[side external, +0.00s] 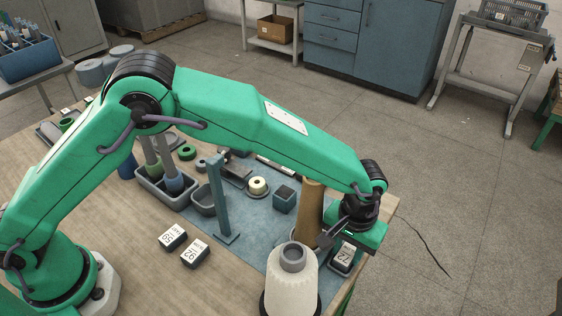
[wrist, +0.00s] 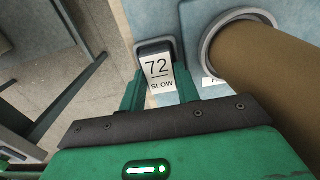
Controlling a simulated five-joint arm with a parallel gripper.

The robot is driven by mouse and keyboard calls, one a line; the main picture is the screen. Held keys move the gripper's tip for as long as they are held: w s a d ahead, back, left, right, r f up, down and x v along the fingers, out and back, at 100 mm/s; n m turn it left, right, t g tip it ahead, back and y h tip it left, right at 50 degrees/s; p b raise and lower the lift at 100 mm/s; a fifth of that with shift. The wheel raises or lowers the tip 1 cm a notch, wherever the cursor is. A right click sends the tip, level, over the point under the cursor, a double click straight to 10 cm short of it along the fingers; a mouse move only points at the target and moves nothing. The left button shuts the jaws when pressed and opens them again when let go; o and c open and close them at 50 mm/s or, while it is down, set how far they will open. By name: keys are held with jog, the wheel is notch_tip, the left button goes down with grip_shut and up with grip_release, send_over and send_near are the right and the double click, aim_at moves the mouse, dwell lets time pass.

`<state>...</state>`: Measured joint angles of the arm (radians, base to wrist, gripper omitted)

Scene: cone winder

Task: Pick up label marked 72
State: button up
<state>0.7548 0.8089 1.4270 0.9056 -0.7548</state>
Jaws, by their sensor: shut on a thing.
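The label marked 72 (wrist: 158,70) is a white card with black "72" and "SLOW" below it, in the wrist view. In the side view it shows at the right front corner of the table (side external: 346,254), on a dark block or holder. My gripper (wrist: 161,94) is shut on it, with a green finger on each side of its lower part. In the side view my gripper (side external: 344,246) is low over that corner and partly hides the label. I cannot tell whether the label is clear of the holder. Two other number labels (side external: 173,238) (side external: 195,253) lie to the left.
A brown tube (side external: 311,205) stands close beside my gripper, and a pale yarn cone (side external: 292,282) stands at the front. A grey-green post (side external: 217,195), a small dark box (side external: 284,198) and a tray of bobbins (side external: 150,190) are further left. The table's right edge is close.

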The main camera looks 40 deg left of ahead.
aim_at(347, 253)
jog(key=shift+r, duration=0.1)
notch_tip(347, 253, up, 18)
dwell(0.7)
dwell(0.6)
